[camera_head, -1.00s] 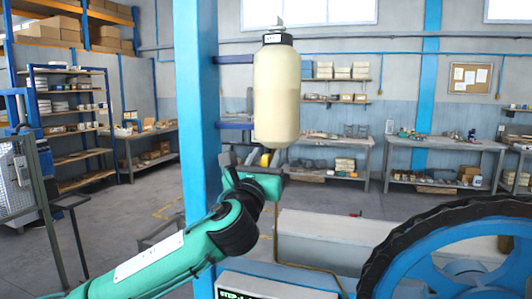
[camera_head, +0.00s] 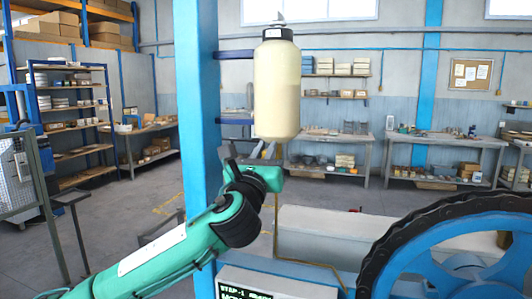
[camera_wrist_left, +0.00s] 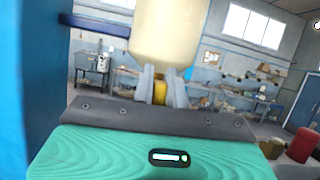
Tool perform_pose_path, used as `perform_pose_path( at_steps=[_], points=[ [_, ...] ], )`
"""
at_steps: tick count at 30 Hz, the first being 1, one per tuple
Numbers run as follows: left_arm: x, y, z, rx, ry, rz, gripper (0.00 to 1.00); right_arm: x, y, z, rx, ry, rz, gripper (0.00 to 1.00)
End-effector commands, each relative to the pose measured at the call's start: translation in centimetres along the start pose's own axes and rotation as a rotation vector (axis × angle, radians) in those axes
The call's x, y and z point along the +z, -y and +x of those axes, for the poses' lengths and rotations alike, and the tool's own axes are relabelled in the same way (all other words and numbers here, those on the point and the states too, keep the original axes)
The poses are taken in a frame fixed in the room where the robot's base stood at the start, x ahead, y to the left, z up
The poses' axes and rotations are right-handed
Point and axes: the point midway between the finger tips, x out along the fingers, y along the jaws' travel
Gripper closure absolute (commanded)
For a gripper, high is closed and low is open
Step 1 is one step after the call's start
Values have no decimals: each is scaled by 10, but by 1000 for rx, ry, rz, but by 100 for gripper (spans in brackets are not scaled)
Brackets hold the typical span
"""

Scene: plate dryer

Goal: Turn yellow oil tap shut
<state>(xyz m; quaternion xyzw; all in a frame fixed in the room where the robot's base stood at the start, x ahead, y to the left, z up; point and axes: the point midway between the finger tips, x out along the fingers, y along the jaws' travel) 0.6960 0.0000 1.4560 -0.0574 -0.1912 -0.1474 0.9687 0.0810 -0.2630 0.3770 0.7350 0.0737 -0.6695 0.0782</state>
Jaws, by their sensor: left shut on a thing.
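The cream oil bottle (camera_head: 277,95) with a black cap hangs on blue brackets beside the blue post. The yellow oil tap (camera_wrist_left: 159,93) shows under the bottle in the left wrist view, between the two grey fingers of my left gripper (camera_wrist_left: 162,88). The fingers are shut on the tap. In the head view my left gripper (camera_head: 258,152) is just below the bottle, and its fingers and wrist hide the tap. My right gripper is in neither view.
The blue post (camera_head: 198,110) stands close to the left of my gripper. A large blue wheel with a black rim (camera_head: 465,240) is at the lower right. A thin brown pipe (camera_head: 300,263) runs below the bottle. Shelves and benches stand far behind.

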Motion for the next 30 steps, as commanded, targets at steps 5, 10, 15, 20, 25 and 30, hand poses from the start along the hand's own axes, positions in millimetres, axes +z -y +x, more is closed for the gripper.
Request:
perform_pose_path(
  at_steps=[5,10,15,20,25,30],
  points=[
    [-11,0,-2,35,-16,-91,100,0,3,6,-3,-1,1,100],
    [-13,-2,-3,89,-18,-221,100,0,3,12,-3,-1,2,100],
    [-13,-4,-3,151,-19,-370,100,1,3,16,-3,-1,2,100],
    [-14,-6,-4,210,-20,-510,100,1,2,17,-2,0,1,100],
    [-15,-8,-4,273,-21,-660,100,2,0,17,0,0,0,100],
    [-17,-10,-5,335,-22,-808,100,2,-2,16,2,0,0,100]
  ],
)
